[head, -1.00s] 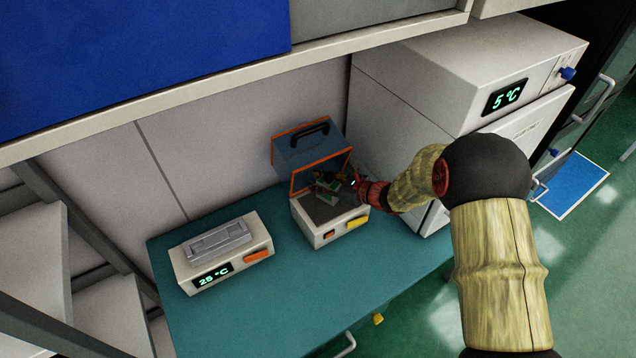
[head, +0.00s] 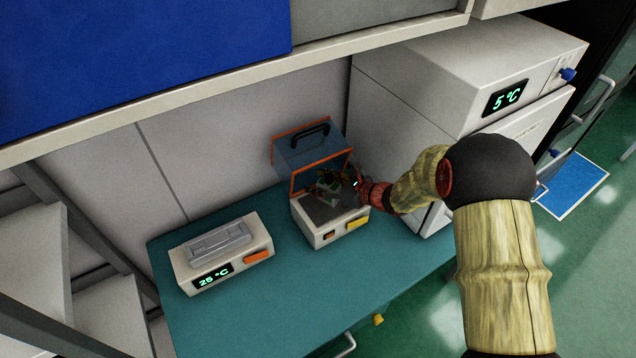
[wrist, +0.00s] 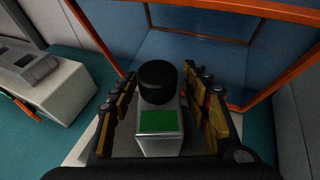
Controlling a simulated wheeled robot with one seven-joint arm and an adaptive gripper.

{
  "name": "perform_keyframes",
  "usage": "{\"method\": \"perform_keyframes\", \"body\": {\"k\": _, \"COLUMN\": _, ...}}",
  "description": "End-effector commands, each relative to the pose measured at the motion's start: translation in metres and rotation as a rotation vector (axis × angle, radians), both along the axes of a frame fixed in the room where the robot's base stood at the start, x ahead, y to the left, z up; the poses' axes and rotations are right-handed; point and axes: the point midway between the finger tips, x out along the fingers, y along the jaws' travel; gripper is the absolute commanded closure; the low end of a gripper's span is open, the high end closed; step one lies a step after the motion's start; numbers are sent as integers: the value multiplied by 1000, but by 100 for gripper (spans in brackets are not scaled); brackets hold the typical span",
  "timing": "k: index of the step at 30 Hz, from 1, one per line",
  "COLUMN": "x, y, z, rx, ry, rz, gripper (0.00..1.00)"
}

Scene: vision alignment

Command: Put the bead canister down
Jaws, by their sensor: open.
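The bead canister (wrist: 160,110) shows in the wrist view as a pale block-like body with a green patch and a black round cap. It stands on the grey top of a small white device (head: 323,238), in front of the orange-framed blue hood. My gripper (wrist: 163,97) is open, with one row of fingers on each side of the canister and gaps visible between them. In the head view my gripper (head: 333,184) is at the hood's opening, and the canister is small and partly hidden there.
The blue hood with orange edges (head: 300,155) rises close behind and around my gripper. A white 25 °C heater (head: 222,255) stands left on the teal bench (head: 300,310). A white 5 °C unit (head: 400,135) stands close on the right. The front of the bench is clear.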

Motion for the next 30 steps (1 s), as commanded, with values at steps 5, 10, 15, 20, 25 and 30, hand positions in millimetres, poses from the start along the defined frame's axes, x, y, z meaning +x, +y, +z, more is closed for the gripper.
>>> {"method": "perform_keyframes", "body": {"k": 5, "x": -17, "y": -29, "z": 15, "rx": 0, "ry": 0, "rz": -5, "gripper": 53}}
{"method": "perform_keyframes", "body": {"k": 10, "x": -36, "y": -56, "z": 28, "rx": 0, "ry": 0, "rz": -4, "gripper": 53}}
{"method": "perform_keyframes", "body": {"k": 15, "x": -49, "y": -76, "z": 38, "rx": 0, "ry": 0, "rz": -4, "gripper": 53}}
{"method": "perform_keyframes", "body": {"k": 20, "x": -56, "y": -86, "z": 42, "rx": 0, "ry": 0, "rz": -3, "gripper": 53}}
{"method": "perform_keyframes", "body": {"k": 25, "x": -58, "y": -87, "z": 43, "rx": 0, "ry": 0, "rz": 0, "gripper": 53}}
{"method": "perform_keyframes", "body": {"k": 30, "x": -74, "y": -77, "z": 70, "rx": -75, "ry": -68, "rz": 100, "gripper": 53}}
